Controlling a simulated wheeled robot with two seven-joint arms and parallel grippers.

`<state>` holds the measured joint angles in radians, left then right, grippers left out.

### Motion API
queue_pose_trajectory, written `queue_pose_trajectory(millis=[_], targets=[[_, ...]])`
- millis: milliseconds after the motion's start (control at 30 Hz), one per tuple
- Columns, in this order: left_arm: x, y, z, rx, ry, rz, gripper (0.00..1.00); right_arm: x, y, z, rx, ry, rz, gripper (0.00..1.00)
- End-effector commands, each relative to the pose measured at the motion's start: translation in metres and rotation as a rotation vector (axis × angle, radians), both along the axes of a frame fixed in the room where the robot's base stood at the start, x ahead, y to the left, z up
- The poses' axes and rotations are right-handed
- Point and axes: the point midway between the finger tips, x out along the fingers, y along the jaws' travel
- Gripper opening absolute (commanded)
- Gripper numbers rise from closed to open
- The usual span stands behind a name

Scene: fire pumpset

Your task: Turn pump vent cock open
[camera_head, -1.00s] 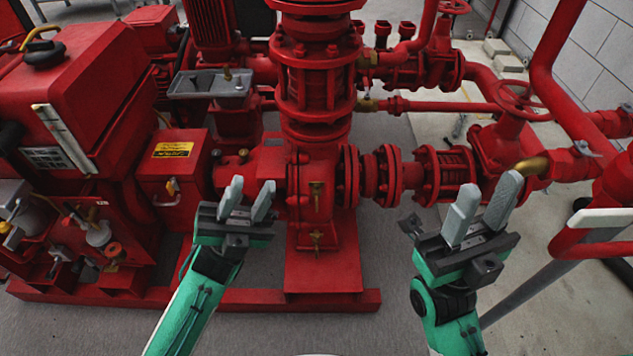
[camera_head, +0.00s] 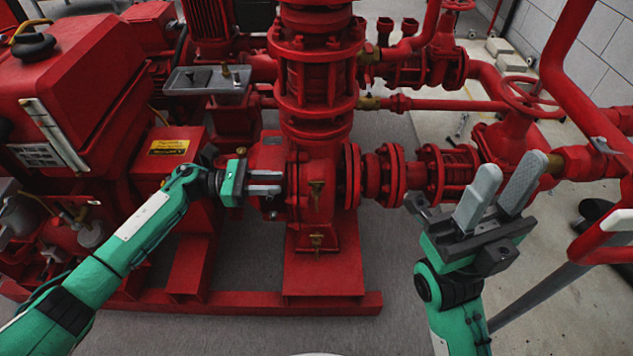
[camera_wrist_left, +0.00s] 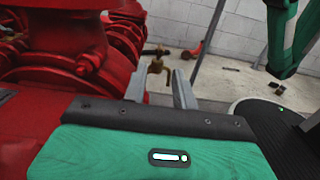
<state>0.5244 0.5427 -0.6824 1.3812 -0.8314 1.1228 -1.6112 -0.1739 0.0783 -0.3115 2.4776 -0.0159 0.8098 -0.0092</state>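The pump vent cock, a small brass fitting (camera_head: 316,189), is on the front of the red pump casing in the head view. A second brass cock (camera_head: 316,239) is lower down on the casing. My left gripper (camera_head: 276,182) is left of the upper cock, its fingers pointing right towards it. It is open, empty and apart from the cock. In the left wrist view, a brass fitting (camera_wrist_left: 156,67) shows between the two spread fingers (camera_wrist_left: 160,88), beyond their tips. My right gripper (camera_head: 516,172) is open and empty at the right, away from the casing.
The red pump column (camera_head: 315,75) rises above the casing. A red box with a yellow label (camera_head: 170,147) stands behind my left arm. Red flanged pipework (camera_head: 445,173) lies behind my right gripper.

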Motion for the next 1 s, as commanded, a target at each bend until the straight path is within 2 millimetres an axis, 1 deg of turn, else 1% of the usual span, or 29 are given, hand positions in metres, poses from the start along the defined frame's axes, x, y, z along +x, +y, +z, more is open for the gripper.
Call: queue_pose_trajectory(millis=[33, 100, 300, 400, 500, 700, 933, 967, 1000], targets=[[0.0, -0.011, -0.001, -0.002, -0.001, -0.003, 0.28, 0.0, 0.0, -0.003, -0.001, 0.001, 0.0, 0.36], [0.0, -0.027, -0.001, -0.002, -0.001, -0.003, 0.28, 0.0, 0.001, -0.004, -0.003, -0.001, 0.001, 0.36], [0.0, -0.069, -0.001, -0.003, 0.0, -0.002, 0.28, -0.002, 0.0, -0.001, -0.003, -0.03, 0.001, 0.36], [0.0, -0.086, 0.0, -0.003, 0.001, -0.002, 0.28, -0.003, 0.0, 0.001, -0.003, -0.04, 0.002, 0.36], [0.0, -0.098, 0.0, -0.003, 0.001, -0.001, 0.28, -0.004, 0.0, 0.003, -0.002, -0.047, 0.001, 0.36], [0.0, -0.108, 0.0, -0.001, 0.002, 0.001, 0.28, -0.007, -0.001, 0.007, 0.004, -0.06, 0.002, 0.36], [0.0, -0.109, 0.0, -0.001, 0.003, 0.001, 0.28, -0.007, -0.001, 0.006, 0.005, -0.058, 0.001, 0.36], [0.0, -0.109, 0.0, -0.001, 0.003, 0.001, 0.26, -0.007, -0.001, 0.006, 0.005, -0.057, 0.001, 0.36], [0.0, -0.109, 0.0, -0.001, 0.003, 0.001, 0.18, -0.006, -0.001, 0.006, 0.005, -0.056, 0.001, 0.36]])
